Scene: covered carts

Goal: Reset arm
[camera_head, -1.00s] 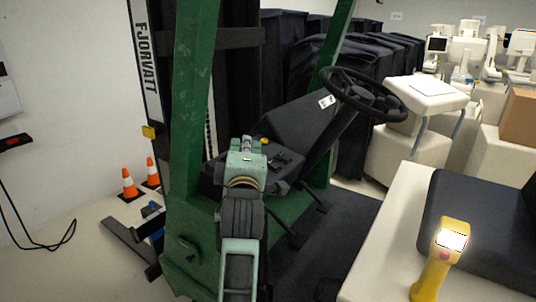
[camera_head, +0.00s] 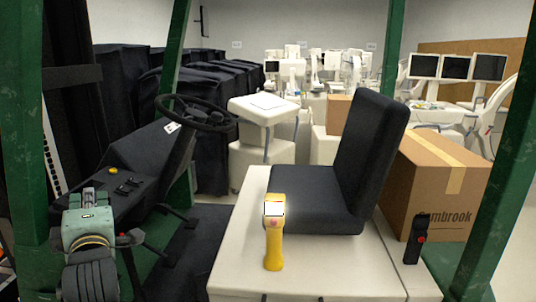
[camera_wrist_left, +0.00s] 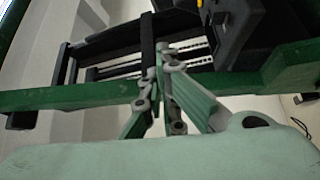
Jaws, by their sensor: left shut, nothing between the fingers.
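My left gripper (camera_head: 88,196) is at the lower left of the head view, in front of the forklift's black dash panel (camera_head: 125,180). In the left wrist view its fingers (camera_wrist_left: 160,97) are drawn together with nothing between them. Behind them are green forklift frame bars (camera_wrist_left: 90,97) and black mast parts. My left arm comes in from the bottom left. My right gripper does not show in either view.
A steering wheel (camera_head: 205,113) and green posts (camera_head: 395,50) surround the cab. A yellow handheld scanner (camera_head: 273,245) stands on the white seat base (camera_head: 235,265), by the black seat (camera_head: 365,150). A cardboard box (camera_head: 435,180) stands at right. Covered carts (camera_head: 210,90) stand behind.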

